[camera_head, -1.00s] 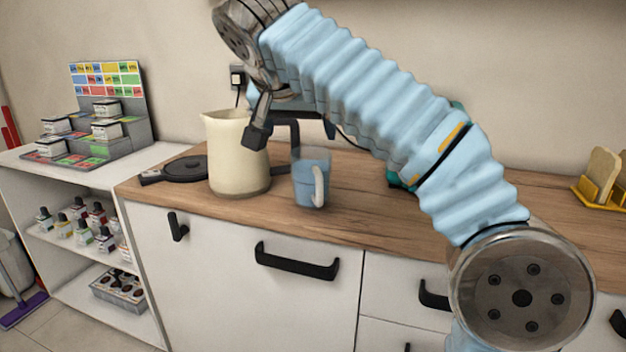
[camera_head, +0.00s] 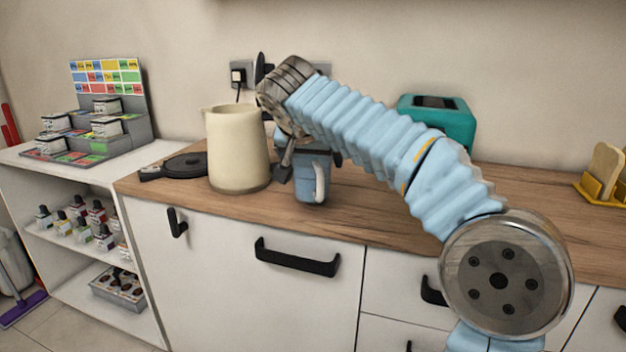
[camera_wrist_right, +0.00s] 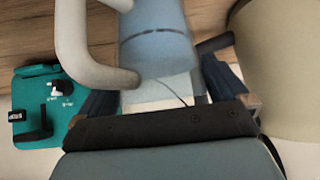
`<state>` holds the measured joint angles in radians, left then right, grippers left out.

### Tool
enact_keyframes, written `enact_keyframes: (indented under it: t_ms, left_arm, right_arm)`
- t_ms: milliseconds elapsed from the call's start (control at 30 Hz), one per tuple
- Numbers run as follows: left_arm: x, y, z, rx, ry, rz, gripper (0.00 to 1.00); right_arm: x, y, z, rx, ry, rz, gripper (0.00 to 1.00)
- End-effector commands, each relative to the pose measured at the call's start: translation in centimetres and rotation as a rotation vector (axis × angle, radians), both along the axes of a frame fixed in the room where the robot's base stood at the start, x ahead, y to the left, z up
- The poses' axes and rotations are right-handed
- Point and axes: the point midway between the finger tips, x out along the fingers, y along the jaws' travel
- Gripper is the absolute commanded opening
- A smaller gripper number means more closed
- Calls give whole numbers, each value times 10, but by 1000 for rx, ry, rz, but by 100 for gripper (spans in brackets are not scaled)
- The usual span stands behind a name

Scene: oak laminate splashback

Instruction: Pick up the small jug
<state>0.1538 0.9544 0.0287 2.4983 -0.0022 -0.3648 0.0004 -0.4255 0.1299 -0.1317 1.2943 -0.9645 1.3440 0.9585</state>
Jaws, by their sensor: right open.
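The small jug (camera_head: 309,185), blue and see-through with a pale handle, stands upright on the wooden worktop. It also shows in the right wrist view (camera_wrist_right: 160,48), its pale handle curving on the left there. My right gripper (camera_head: 311,164) is open at the jug's upper part, with one finger on each side of it. In the right wrist view the dark fingers (camera_wrist_right: 158,88) flank the jug; I cannot tell whether they touch it. My left gripper is not in view.
A tall cream pitcher (camera_head: 238,150) stands close left of the jug, near my gripper's left finger. A black pan-like item (camera_head: 186,165) lies further left. A teal toaster (camera_head: 450,122) stands behind my arm. A yellow rack (camera_head: 603,188) is far right. The worktop's front edge is near the jug.

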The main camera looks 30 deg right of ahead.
Motion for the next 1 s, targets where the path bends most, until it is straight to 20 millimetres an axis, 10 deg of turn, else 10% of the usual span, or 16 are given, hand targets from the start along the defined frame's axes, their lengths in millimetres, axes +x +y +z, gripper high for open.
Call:
enact_keyframes:
  t_ms: [167, 567, 1000]
  left_arm:
    - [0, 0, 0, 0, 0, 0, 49]
    - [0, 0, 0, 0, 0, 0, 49]
    - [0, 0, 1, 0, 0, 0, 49]
  right_arm:
    - [0, 0, 0, 0, 0, 0, 100]
    - [0, 0, 0, 0, 0, 0, 39]
    - [0, 0, 5, 0, -1, -1, 39]
